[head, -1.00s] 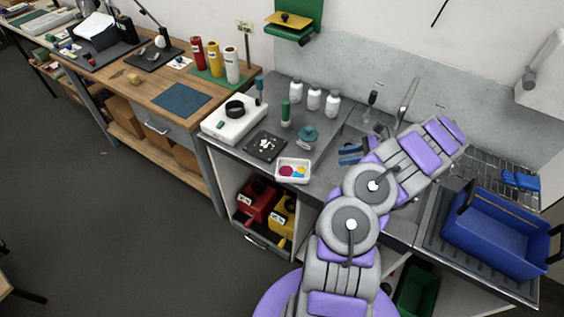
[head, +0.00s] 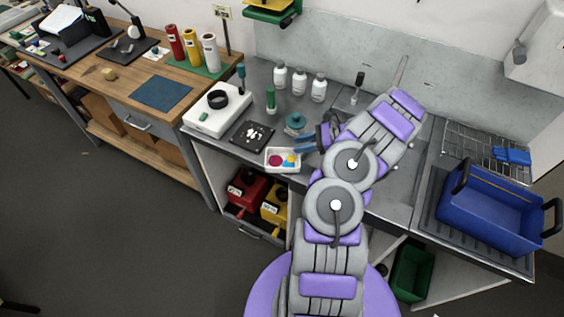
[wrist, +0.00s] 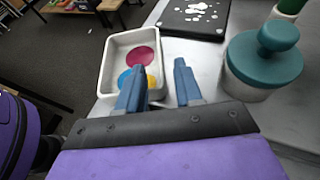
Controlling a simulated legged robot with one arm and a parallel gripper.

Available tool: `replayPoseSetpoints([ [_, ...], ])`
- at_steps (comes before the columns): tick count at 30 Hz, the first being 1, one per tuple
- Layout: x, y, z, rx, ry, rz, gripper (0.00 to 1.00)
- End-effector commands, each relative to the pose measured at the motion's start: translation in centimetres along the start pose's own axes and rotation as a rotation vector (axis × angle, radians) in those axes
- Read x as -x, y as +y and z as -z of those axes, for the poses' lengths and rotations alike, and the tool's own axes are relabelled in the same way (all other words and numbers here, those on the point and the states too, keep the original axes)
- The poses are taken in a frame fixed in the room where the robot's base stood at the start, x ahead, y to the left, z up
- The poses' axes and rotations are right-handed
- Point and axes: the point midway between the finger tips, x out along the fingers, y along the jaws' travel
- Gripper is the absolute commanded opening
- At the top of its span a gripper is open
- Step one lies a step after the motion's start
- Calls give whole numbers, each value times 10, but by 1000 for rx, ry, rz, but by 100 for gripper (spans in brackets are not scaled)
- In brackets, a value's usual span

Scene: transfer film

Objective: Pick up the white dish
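The white dish (head: 282,170) is a small shallow tray at the front edge of the grey counter. It holds flat magenta, yellow and blue discs. The dish also shows in the wrist view (wrist: 115,60), just beyond my fingers. My gripper (wrist: 158,84) is open and empty, its two blue fingers apart. In the wrist view the left finger overlaps the near part of the dish and the right finger is just right of its right wall. Whether either finger touches the dish I cannot tell. In the head view my gripper (head: 308,143) is right beside the dish.
A teal-lidded jar (wrist: 262,60) stands close to the right of my fingers. A black plate with white pieces (head: 252,135) lies behind the dish. White bottles (head: 299,82), a green-topped tool (head: 270,100) and a white device (head: 217,110) stand farther back. A blue crate (head: 490,205) is at the right.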

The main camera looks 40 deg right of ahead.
Motion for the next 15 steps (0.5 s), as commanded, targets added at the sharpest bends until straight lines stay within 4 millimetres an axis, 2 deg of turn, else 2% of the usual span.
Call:
replayPoseSetpoints([
  [5,-9,1,-1,1,1,0,35],
  [15,-57,4,-2,1,5,-4,35],
])
